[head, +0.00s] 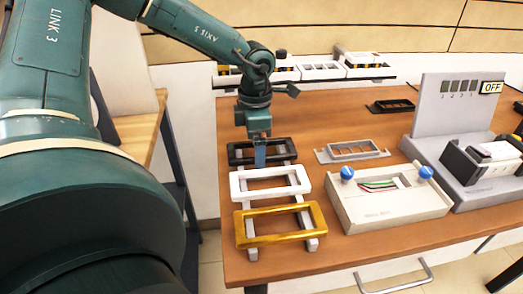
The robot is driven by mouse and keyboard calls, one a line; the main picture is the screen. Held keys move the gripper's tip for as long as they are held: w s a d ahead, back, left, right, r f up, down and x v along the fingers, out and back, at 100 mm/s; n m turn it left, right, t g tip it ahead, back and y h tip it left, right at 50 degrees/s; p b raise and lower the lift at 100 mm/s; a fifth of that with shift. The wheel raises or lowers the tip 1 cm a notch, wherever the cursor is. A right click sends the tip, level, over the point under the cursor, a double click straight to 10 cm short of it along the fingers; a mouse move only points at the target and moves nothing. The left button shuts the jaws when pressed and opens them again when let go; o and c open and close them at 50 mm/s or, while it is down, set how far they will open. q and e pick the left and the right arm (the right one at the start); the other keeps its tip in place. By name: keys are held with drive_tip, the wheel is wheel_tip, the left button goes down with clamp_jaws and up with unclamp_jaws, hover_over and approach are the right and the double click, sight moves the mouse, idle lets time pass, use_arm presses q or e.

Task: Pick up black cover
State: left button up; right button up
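The black cover (286,147) is a rectangular frame lying at the back of a grey rack (311,244), behind a white cover (270,196) and a gold cover (280,235). My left gripper (260,158) comes down from above at the middle of the black cover and hides part of it. Its fingers overlap the cover in the picture. I cannot tell whether they touch it or how far apart they are. My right gripper is not in view.
A grey fixture with two blue knobs (386,203) stands right of the rack. Behind it lies a small grey frame plate (352,151). A grey test stand with an OFF display (455,120) is at the right. Bare wooden tabletop (300,125) lies behind the rack.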

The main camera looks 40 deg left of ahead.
use_arm(q)
drive_tip(key=shift+c, duration=0.6)
drive_tip(key=c, duration=0.9)
drive_tip(key=shift+r, duration=0.1)
drive_tip(key=shift+c, duration=0.2)
wheel_tip(320, 180, up, 10)
drive_tip(key=shift+p, duration=0.45)
